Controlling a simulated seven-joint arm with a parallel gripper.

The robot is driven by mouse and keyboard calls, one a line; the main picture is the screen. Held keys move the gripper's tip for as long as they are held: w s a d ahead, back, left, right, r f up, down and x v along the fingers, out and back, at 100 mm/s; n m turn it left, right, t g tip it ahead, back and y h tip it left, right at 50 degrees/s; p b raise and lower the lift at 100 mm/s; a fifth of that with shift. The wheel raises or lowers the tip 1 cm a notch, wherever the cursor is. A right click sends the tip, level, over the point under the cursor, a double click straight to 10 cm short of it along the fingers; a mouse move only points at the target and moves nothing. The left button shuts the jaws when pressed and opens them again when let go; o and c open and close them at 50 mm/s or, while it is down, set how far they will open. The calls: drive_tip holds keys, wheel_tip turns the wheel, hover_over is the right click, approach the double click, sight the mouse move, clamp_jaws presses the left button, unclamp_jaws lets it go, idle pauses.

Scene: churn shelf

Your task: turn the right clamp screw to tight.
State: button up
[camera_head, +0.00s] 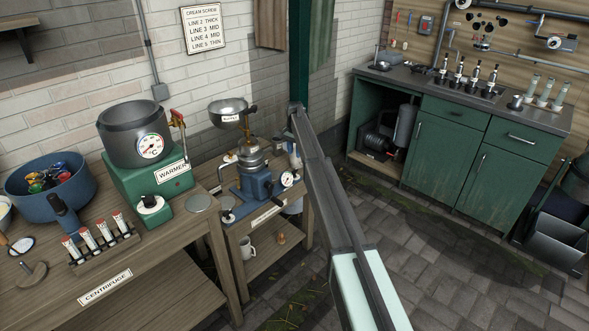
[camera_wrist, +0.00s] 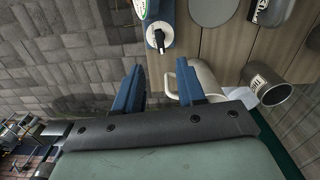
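The separator stands on the small wooden table in the head view, with a blue base (camera_head: 257,187), a metal bowl on top (camera_head: 228,112) and a white gauge (camera_head: 287,179). A black knob (camera_head: 226,216) is at its left front. In the wrist view a black knob on a white disc (camera_wrist: 158,38) sits on a blue mount beyond my fingers; I cannot tell whether it is the right clamp screw. My gripper (camera_wrist: 158,88) has its two blue fingers apart with nothing seen held between them. In the head view my arm reaches down behind the separator's right side, where the fingers are hard to make out.
A cream vessel (camera_wrist: 205,80) is beside the right finger, and a labelled metal cup (camera_wrist: 272,84) is farther right. The warmer (camera_head: 150,180) and tube rack (camera_head: 105,245) stand on the left table. A mug (camera_head: 248,247) is on the lower shelf. A green bench (camera_head: 450,150) stands at right.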

sight(294, 174)
wheel_tip(294, 174, down, 10)
drive_tip(key=shift+r, duration=0.15)
idle(0.3)
drive_tip(key=shift+c, duration=0.3)
clamp_jaws()
